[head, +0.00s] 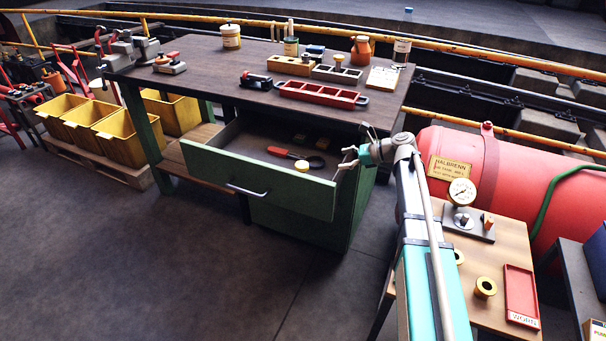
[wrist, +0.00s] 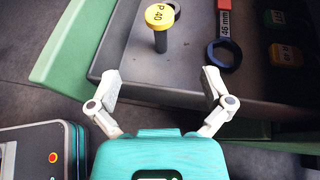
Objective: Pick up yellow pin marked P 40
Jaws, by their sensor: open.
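The yellow pin marked P 40 (wrist: 159,16) stands upright in the open drawer, with a round yellow cap and a dark stem. In the head view its yellow top (head: 302,165) shows near the drawer's front right. My gripper (wrist: 162,86) is open and empty. Its fingers are spread over the drawer's edge, and the pin is ahead of them, roughly centred between them and apart from both. In the head view my gripper (head: 353,147) is at the drawer's right end, to the right of the pin.
A wrench with a red handle (wrist: 224,22), marked 46 mm, lies close right of the pin. Small green (wrist: 275,18) and orange (wrist: 286,54) items lie farther right. The drawer wall (wrist: 74,50) rises at left. The workbench top (head: 215,75) overhangs the drawer's back.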

